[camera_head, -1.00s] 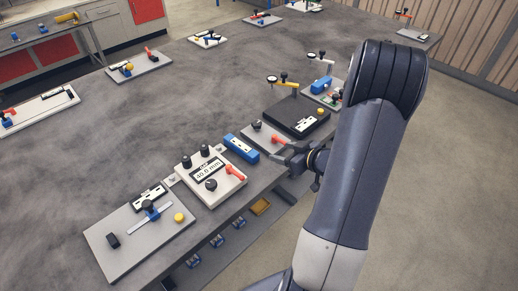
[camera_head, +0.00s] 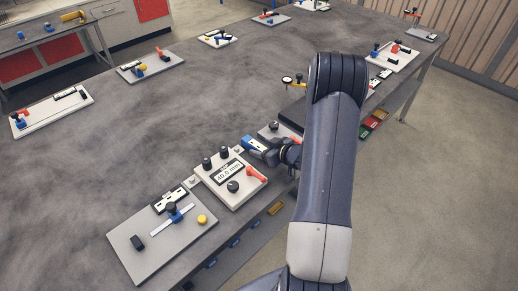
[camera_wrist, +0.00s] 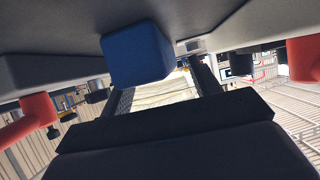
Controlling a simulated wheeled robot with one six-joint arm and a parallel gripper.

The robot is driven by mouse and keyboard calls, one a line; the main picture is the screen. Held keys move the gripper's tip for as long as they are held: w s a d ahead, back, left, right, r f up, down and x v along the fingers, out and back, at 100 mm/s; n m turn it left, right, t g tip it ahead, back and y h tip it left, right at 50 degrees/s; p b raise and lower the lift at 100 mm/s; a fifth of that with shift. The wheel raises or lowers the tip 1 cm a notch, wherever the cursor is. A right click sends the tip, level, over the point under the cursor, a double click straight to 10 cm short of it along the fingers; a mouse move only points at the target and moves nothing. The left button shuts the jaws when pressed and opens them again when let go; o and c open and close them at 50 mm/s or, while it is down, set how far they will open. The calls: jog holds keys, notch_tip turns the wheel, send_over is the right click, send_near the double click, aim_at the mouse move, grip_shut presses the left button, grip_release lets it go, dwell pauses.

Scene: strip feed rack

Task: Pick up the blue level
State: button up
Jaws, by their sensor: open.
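The blue level (camera_head: 250,142) lies on the grey bench, just behind the right side of the white gauge box (camera_head: 231,180). My gripper (camera_head: 264,152) is low over the bench at the right end of the level and hides part of it. The jaws are open. In the wrist view the blue end of the level (camera_wrist: 137,54) shows large and close, near the upper middle. I cannot tell whether a finger touches it.
The gauge box with black knobs and a red lever is close to my gripper. A grey board (camera_head: 160,236) with a caliper and yellow button lies front left. A dark block (camera_head: 293,112) is behind my arm. The bench middle is clear.

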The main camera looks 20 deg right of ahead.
grip_shut()
dwell(0.6)
jog(key=shift+r, duration=0.1)
